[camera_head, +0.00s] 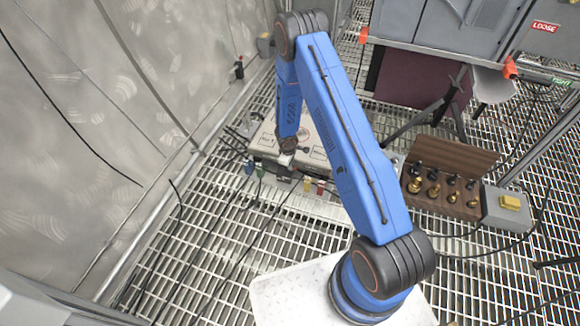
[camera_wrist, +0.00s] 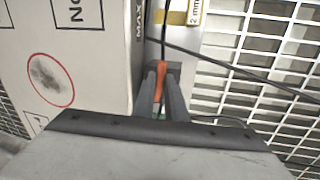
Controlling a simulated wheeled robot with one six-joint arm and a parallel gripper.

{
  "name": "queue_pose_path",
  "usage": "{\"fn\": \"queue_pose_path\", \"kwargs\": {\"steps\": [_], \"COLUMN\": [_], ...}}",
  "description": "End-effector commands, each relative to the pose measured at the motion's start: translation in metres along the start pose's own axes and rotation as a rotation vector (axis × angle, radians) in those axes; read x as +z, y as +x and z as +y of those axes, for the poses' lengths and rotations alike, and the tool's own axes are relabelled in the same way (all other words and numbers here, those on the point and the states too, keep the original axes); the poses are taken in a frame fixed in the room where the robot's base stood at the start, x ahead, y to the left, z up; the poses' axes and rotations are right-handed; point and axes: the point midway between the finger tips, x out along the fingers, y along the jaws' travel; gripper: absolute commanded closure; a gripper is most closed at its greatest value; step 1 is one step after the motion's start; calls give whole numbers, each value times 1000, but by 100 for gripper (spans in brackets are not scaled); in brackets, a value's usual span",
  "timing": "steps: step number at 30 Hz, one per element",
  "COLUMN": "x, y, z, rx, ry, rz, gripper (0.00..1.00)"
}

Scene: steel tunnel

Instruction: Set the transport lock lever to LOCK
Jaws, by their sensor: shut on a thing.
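My gripper (camera_head: 286,160) is low over the near edge of a pale flat case (camera_head: 262,142) on the grating, in the head view. In the wrist view, its two dark fingers (camera_wrist: 163,92) are shut on a slim orange lever (camera_wrist: 159,82), taken as the transport lock lever. I cannot read any LOCK mark, and the lever's lower part is hidden by the fingers. The head view does not show the lever clearly.
Blue, green, red and yellow fittings line the case's near edge, the red one (camera_head: 307,185) among them. Dark cables cross the grating. A metal wall (camera_head: 90,110) is at left.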

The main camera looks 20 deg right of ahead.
Motion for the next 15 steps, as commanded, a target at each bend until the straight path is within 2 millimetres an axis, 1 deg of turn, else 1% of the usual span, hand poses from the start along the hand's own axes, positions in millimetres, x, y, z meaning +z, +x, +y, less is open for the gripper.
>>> {"fn": "queue_pose_path", "kwargs": {"steps": [6, 15], "x": [0, 0], "y": [0, 0], "z": [2, 3], "rx": [0, -1], "ry": [-73, -100], "rz": [15, 21], "gripper": [100, 100]}}
